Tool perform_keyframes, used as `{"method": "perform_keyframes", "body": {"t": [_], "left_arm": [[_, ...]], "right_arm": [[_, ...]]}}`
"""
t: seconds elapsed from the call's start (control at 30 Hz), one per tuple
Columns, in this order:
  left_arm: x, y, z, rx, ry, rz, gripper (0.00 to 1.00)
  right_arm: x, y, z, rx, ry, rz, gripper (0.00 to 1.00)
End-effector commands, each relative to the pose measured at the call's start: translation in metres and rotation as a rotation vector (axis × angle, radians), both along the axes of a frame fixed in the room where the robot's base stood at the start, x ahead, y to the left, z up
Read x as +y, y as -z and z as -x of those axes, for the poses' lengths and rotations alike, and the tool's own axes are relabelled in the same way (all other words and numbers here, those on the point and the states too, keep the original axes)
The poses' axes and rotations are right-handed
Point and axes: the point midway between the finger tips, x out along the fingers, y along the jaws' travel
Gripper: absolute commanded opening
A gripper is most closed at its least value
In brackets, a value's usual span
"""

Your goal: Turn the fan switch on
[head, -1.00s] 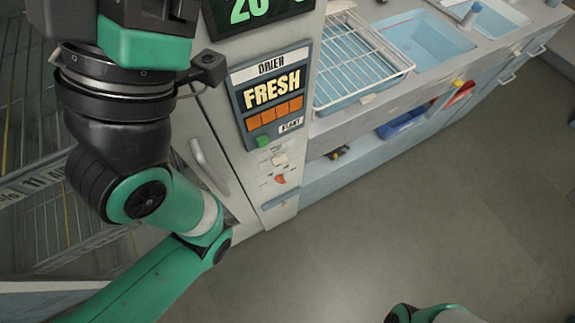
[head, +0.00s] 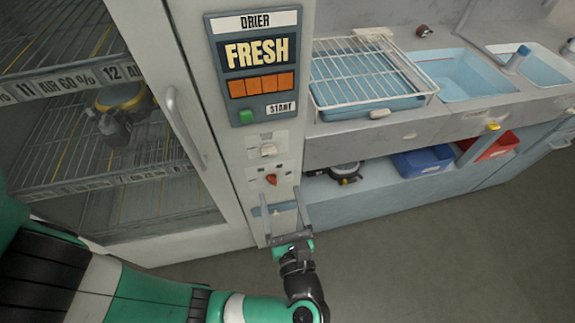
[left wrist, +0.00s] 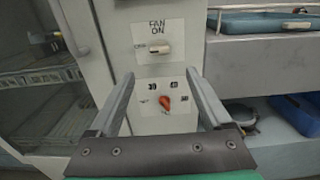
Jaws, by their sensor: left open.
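The fan switch is a small off-white lever (left wrist: 155,48) on a pale plate lettered "FAN ON" in the left wrist view. It also shows on the drier's front column in the head view (head: 268,150). Its lever looks roughly level; I cannot tell its setting. My left gripper (head: 281,192) is open and empty, its two grey fingers pointing up the column below the switch. In the left wrist view the fingertips (left wrist: 160,76) stand apart, below the switch and to either side of a red dial (left wrist: 166,103). The right gripper is not in view.
Above the switch is the drier panel (head: 254,68) with a green button (head: 246,115). A glass door with a long handle (head: 183,128) is on the left. A counter with a wire rack (head: 365,70) and sinks is on the right, above a shelf with a blue bin (head: 422,160).

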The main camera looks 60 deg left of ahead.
Motion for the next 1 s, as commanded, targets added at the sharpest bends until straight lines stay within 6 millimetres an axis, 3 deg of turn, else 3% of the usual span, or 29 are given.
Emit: {"method": "perform_keyframes", "body": {"t": [0.17, 0.6, 0.77, 1.0], "left_arm": [[0.01, -0.001, -0.002, 0.0, -0.003, -0.001, 0.82], [0.098, -0.001, -0.022, -0.003, -0.004, -0.002, 0.82], [0.112, -0.002, -0.026, -0.004, -0.001, -0.002, 0.82], [0.114, -0.003, -0.027, -0.003, 0.001, -0.003, 0.82]], "right_arm": [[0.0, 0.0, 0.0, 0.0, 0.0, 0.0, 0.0], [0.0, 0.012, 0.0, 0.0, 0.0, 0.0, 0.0], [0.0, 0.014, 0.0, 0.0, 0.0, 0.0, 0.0], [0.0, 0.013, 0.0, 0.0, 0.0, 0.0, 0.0]]}}
